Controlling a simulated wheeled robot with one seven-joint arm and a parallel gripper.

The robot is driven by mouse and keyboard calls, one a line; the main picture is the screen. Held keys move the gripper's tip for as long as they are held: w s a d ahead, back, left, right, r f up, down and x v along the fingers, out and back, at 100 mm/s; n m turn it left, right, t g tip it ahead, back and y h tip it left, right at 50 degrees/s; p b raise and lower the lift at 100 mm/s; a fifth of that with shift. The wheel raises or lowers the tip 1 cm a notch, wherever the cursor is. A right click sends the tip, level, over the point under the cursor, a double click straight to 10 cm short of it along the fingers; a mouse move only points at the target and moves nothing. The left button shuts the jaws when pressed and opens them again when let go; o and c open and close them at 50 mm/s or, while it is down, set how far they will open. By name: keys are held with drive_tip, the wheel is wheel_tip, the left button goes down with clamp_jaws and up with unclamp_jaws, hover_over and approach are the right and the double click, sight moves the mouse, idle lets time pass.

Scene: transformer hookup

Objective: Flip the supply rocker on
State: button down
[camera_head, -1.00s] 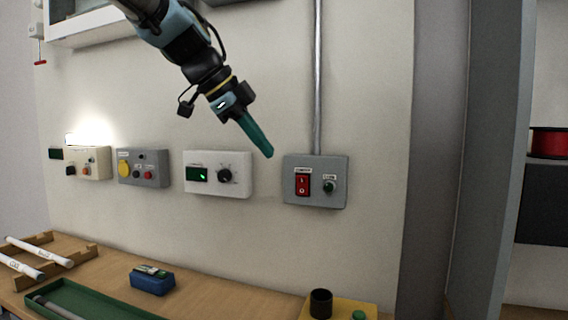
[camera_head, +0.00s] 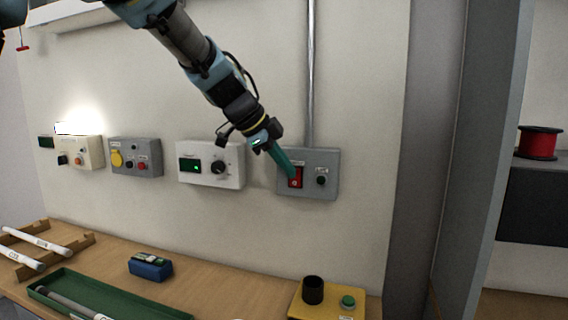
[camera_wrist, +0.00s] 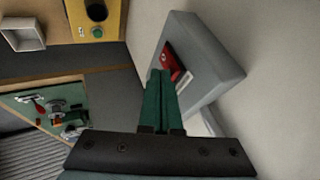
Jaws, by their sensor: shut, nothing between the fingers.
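The supply rocker (camera_head: 297,182) is a red switch on a grey wall box (camera_head: 324,158) at the right of the row. In the wrist view the rocker (camera_wrist: 179,66) shows on the face of the grey box (camera_wrist: 212,62), just beyond the fingertips. My gripper (camera_head: 292,174) has green fingers, shut with nothing between them. In the head view its tips overlap the upper part of the rocker. In the wrist view the shut fingers (camera_wrist: 160,75) lie at the rocker's edge. I cannot tell whether they touch it. The fingers partly hide the rocker.
A dark round button (camera_head: 321,181) sits right of the rocker. A white box with a knob (camera_head: 211,164) is to the left. Below, the bench holds a yellow block (camera_head: 330,304), a blue block (camera_head: 150,268) and a green tray (camera_head: 60,283). A grey pillar stands at the right.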

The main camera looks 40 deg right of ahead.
drive_tip(key=shift+w+d+r+y+p, duration=0.2)
drive_tip(key=shift+d+r+y+p, duration=0.15)
drive_tip(key=shift+p, duration=0.55)
drive_tip(key=shift+f+b, duration=0.25)
drive_tip(key=shift+b, duration=0.1)
drive_tip(key=shift+r, duration=0.1)
drive_tip(key=shift+a+r, duration=0.1)
drive_tip(key=shift+r, duration=0.6)
drive_tip(key=shift+s, duration=0.1)
